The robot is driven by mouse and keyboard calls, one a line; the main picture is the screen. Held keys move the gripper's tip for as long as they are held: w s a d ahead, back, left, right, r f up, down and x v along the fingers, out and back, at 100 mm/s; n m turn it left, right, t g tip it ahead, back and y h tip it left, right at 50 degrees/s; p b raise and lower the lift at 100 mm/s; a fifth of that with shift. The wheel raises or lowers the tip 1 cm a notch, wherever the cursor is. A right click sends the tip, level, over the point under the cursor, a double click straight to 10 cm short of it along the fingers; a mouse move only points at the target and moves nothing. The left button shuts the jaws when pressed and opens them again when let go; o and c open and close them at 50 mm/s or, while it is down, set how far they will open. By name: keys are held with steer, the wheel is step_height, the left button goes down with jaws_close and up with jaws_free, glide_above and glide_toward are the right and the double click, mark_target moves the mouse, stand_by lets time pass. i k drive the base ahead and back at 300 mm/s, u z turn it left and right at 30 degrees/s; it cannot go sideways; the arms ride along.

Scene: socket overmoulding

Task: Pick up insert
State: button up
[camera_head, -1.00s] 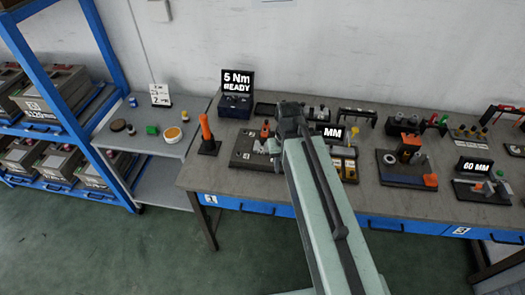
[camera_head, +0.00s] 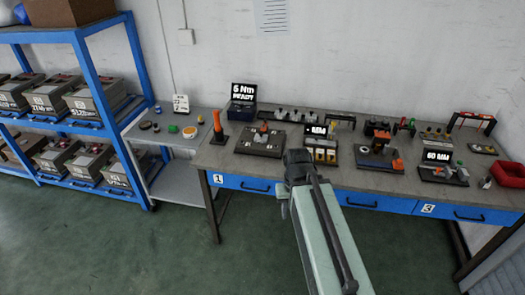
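My gripper (camera_head: 299,160) is at the end of my pale green arm, in front of the bench's front edge near the middle of the picture. Its fingers are hidden or too dark to make out, so I cannot tell whether it is open or holds anything. The bench (camera_head: 225,160) carries several small fixtures. A dark plate with grey and orange parts (camera_head: 262,140) is at the left. Several small grey pieces (camera_head: 283,114) stand in a row at the back. Small yellow and pale parts lie below a lit display (camera_head: 317,131). Which piece is the insert I cannot tell.
An orange-handled tool (camera_head: 217,124) stands at the bench's left end, beside a torque display (camera_head: 243,92). A grey side table (camera_head: 180,146) and blue shelving (camera_head: 139,55) with boxes are at the left. A red bin (camera_head: 508,174) is at the right. The green floor in front is clear.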

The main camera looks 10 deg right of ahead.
mark_target(260, 139)
steer(key=u, duration=0.25)
steer(key=i, duration=0.75)
steer(key=u, duration=1.05)
steer(key=i, duration=1.15)
steer(key=u, duration=0.25)
steer(key=k, duration=0.85)
steer(key=u, duration=0.2)
steer(key=i, duration=0.85)
steer(key=z, duration=0.05)
